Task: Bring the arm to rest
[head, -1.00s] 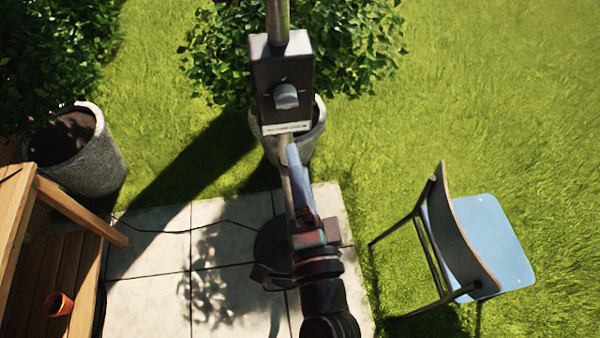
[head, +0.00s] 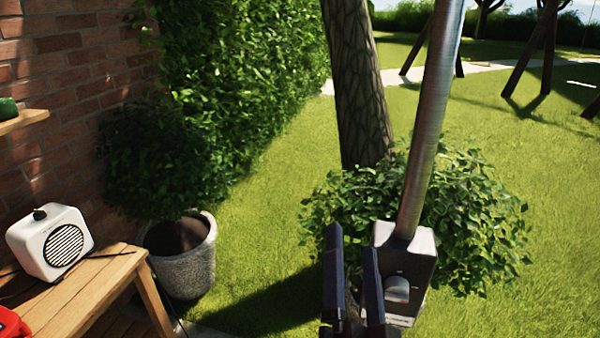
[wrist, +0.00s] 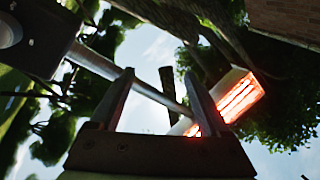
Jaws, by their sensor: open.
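My gripper (head: 352,240) points upward in the lower middle of the head view, its two dark fingers apart with nothing between them. It is just left of a dark control box (head: 421,243) with a grey dial (head: 398,290), mounted on a metal post (head: 432,130). The right finger partly overlaps the box's left edge in the picture; I cannot tell the gap. In the wrist view my gripper (wrist: 159,74) is open, and a heater head (wrist: 238,97) glows orange-red beyond the fingers, partly hidden by the right one.
A wooden bench or table (head: 85,295) with a white radio (head: 50,243) stands at the left by a brick wall (head: 60,75). A potted shrub (head: 185,255) stands beside it. Another leafy bush (head: 470,215) is behind the post. Open lawn (head: 560,180) lies to the right.

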